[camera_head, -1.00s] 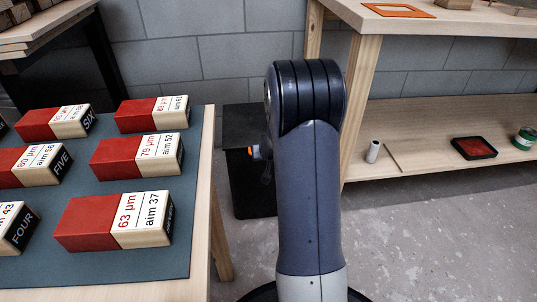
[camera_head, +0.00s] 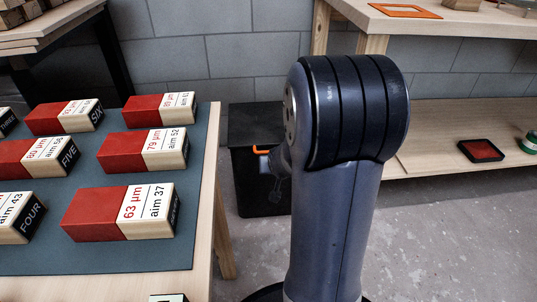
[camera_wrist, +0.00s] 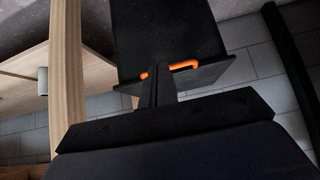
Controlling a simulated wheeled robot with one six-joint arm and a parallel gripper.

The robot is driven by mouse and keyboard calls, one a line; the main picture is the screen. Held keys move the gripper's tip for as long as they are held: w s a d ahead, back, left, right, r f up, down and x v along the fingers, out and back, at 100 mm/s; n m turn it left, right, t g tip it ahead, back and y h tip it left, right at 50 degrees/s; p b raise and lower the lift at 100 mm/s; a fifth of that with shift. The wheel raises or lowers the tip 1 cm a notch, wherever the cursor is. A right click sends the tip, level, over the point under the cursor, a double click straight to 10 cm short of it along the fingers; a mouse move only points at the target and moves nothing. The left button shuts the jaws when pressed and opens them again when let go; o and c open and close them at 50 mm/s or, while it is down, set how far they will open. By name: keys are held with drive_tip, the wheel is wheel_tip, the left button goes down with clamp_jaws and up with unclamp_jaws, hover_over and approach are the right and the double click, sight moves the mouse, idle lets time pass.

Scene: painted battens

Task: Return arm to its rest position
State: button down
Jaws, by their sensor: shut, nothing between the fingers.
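My arm (camera_head: 335,200) stands upright in the middle of the head view, its rounded dark joint on top. My gripper (camera_wrist: 158,82) shows in the wrist view as narrow dark fingers, shut with nothing held. In that view it lies in front of a black bin (camera_wrist: 190,25) with an orange handle (camera_wrist: 182,65). I cannot tell whether they touch. In the head view the fingers are not clear; a small grey part shows left of the arm, by the bin (camera_head: 255,125).
A table with a grey-green mat (camera_head: 120,255) holds several red-and-cream labelled blocks (camera_head: 130,212) at left. A wooden shelf unit (camera_head: 450,120) stands at right, with a black-and-red tray (camera_head: 481,150) on its lower board. Stacked battens (camera_head: 30,12) lie at back left. Floor (camera_head: 450,235) at lower right is clear.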

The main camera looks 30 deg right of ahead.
idle(0.4)
drive_tip(key=w+d+f, duration=0.4)
drive_tip(key=w+f, duration=0.1)
drive_tip(key=w, duration=0.4)
drive_tip(key=shift+w+f, duration=0.15)
drive_tip(key=shift+w, duration=0.15)
